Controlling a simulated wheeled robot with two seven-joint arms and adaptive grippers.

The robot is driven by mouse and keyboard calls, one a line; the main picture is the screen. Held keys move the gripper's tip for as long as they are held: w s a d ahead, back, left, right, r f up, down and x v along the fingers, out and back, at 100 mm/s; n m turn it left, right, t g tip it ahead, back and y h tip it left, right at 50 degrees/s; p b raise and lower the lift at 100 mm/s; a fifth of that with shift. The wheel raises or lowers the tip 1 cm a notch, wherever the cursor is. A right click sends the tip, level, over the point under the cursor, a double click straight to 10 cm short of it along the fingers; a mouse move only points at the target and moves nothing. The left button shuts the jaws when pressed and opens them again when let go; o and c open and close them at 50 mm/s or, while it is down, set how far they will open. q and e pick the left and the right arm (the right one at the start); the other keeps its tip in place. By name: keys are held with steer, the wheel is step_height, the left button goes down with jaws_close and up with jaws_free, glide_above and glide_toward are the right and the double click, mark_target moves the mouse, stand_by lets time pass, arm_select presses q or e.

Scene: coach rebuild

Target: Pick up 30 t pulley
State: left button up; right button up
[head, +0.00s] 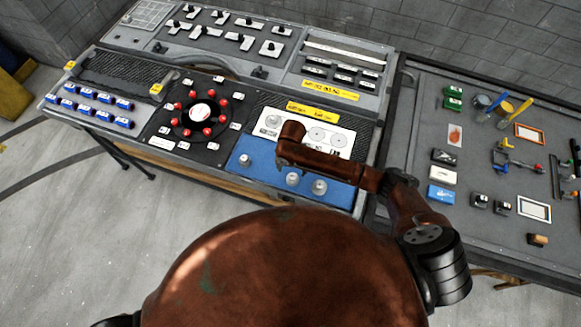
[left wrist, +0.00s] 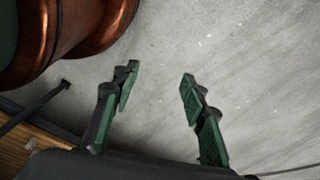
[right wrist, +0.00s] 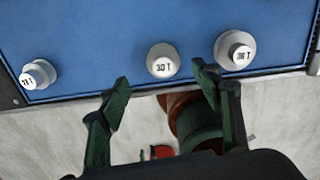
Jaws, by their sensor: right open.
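The 30 t pulley (head: 292,178) is the middle of three pale round pulleys on the blue mat (head: 335,190). In the right wrist view its label on the 30 t pulley (right wrist: 162,62) seems to read 30 T. My right gripper (right wrist: 160,73) is open and empty, its fingertips to either side of this pulley in that picture; I cannot tell the height gap. In the head view my right arm hides the gripper. My left gripper (left wrist: 160,80) is open and empty over the floor.
A smaller pulley (right wrist: 38,74) stands left and a larger pulley (right wrist: 235,48) close right, near my right finger. A white sheet with circles (head: 330,136) lies behind. A dial with red knobs (head: 200,115) is left. A grey side table (head: 490,240) holds many small items.

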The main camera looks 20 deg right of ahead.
mark_target(293, 176)
steer(key=shift+a+f, duration=0.1)
steer(key=shift+f, duration=0.35)
arm_select(q)
steer(key=s+r+p, duration=0.1)
steer(key=s, duration=0.6)
arm_select(e)
steer(key=f, duration=0.2)
steer(key=s+f, duration=0.1)
steer(key=shift+s+d+f, duration=0.1)
steer(key=shift+d, duration=0.15)
steer(key=f, duration=0.1)
steer(key=w+f, duration=0.1)
steer(key=shift+f, duration=0.35)
steer(key=shift+s+f, duration=0.15)
steer(key=shift+s, duration=0.1)
steer(key=shift+w+f, duration=0.1)
steer(key=shift+w, duration=0.05)
steer(key=c, duration=1.3)
arm_select(q)
steer(key=w, duration=0.3)
steer(key=shift+w+r, duration=0.2)
steer(key=shift+w, duration=0.2)
arm_select(e)
steer(key=shift+r, duration=0.2)
